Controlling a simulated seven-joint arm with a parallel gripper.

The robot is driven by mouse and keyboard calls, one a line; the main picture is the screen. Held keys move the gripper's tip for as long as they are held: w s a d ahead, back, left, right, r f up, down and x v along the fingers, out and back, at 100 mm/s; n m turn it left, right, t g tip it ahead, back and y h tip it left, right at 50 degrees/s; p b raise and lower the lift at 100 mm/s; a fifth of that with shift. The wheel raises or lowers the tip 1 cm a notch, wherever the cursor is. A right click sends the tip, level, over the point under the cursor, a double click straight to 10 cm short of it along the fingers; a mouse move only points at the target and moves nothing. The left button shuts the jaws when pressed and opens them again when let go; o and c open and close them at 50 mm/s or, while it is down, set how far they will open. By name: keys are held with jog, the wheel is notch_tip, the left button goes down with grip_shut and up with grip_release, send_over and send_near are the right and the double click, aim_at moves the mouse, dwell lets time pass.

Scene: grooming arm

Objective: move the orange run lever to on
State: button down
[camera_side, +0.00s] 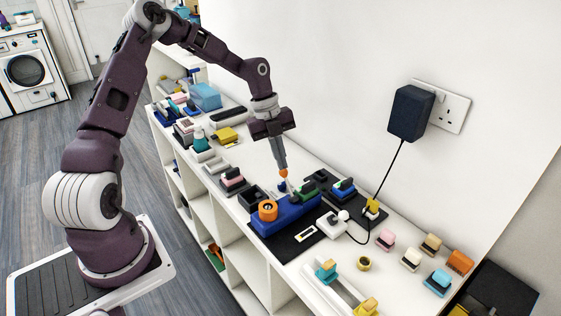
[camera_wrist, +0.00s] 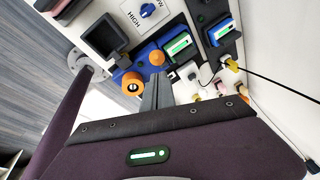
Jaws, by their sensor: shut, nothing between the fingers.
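The orange ball tip of the run lever (camera_side: 283,174) is right at the end of my gripper in the side view, and it also shows in the wrist view (camera_wrist: 157,58). My gripper (camera_side: 281,165) points down with its fingers together and nothing between them. In the wrist view the fingertips (camera_wrist: 157,76) lie just below the orange ball; I cannot tell whether they touch it. The blue machine (camera_side: 287,218) sits on a black mat, with an orange ring (camera_side: 267,210) at its near end. The lever's stem and any on marking are hidden or too small to read.
A blue dial (camera_wrist: 147,10) marked HIGH stands near a dark open box (camera_wrist: 103,37). A white block (camera_side: 333,224) and a black cable (camera_side: 384,180) from the wall plug (camera_side: 409,112) lie to the right. The wall is close behind.

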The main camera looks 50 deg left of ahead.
jog(key=s+d+v, duration=0.1)
jog(key=v, duration=1)
jog(key=shift+d+r, duration=0.25)
jog(key=shift+d, duration=0.1)
jog(key=shift+s, duration=0.1)
jog(key=s+d+r+n+t+y, duration=0.1)
jog(key=s+d+r+n, duration=0.2)
jog(key=s+d+n, duration=0.2)
jog(key=s+d+r+n+t+y, duration=0.1)
jog(key=s+d+r+n+t, duration=0.1)
jog(key=s+d+n, duration=0.3)
jog(key=s+d+r+n+t+y, duration=0.1)
jog(key=s+d+r+n, duration=0.4)
jog(key=s+n, duration=0.7)
jog(key=s, duration=0.3)
jog(key=shift+s, duration=0.3)
